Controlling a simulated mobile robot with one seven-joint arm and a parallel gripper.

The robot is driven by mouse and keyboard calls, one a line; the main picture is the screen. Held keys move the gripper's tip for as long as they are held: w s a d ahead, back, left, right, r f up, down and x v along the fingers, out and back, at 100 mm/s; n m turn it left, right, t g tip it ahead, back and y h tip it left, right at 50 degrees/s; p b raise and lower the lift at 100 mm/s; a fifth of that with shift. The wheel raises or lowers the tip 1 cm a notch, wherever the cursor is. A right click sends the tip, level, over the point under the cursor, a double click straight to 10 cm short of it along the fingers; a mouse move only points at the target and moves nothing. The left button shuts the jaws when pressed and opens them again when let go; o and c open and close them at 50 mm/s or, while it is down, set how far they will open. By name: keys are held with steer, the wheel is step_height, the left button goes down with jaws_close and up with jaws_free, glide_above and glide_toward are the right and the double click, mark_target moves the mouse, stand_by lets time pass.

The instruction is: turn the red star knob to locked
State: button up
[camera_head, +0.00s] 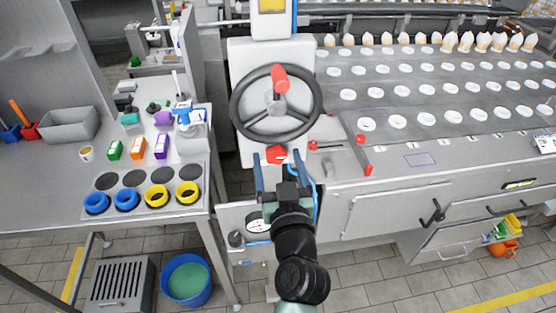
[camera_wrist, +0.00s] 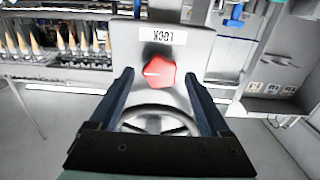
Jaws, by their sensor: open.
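The red star knob (camera_head: 277,154) sits on the grey machine column just below the black handwheel (camera_head: 276,104). In the wrist view the red knob (camera_wrist: 162,73) shows a white pointer line aimed to the left. A white label reading LOCK (camera_wrist: 163,38), upside down in this view, is on the plate beside the knob. My gripper (camera_head: 274,158) is open, with its two blue fingers on either side of the knob in the head view. In the wrist view the knob appears between and beyond the fingertips (camera_wrist: 160,76). I cannot tell whether the fingers touch it.
The handwheel with its red grip (camera_head: 280,79) is close above my gripper. A red lever (camera_head: 364,156) stands on the conveyor edge to the right. A side table (camera_head: 60,205) with coloured rings and boxes is at the left. A blue bucket (camera_head: 187,280) stands on the floor.

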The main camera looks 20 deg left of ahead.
jaws_close()
stand_by(0.4)
steer(key=m, duration=0.4)
steer(key=shift+d+m, duration=0.1)
steer(key=shift+m, duration=0.3)
steer(key=m, duration=0.4)
steer(key=shift+w+m, duration=0.1)
steer(key=shift+m, duration=0.2)
steer(key=m+p, duration=0.1)
steer(key=m, duration=0.3)
steer(key=shift+d, duration=0.1)
steer(key=shift+f+m+p, duration=0.2)
steer(key=shift+m+p, duration=0.55)
steer(key=shift+m, duration=1.45)
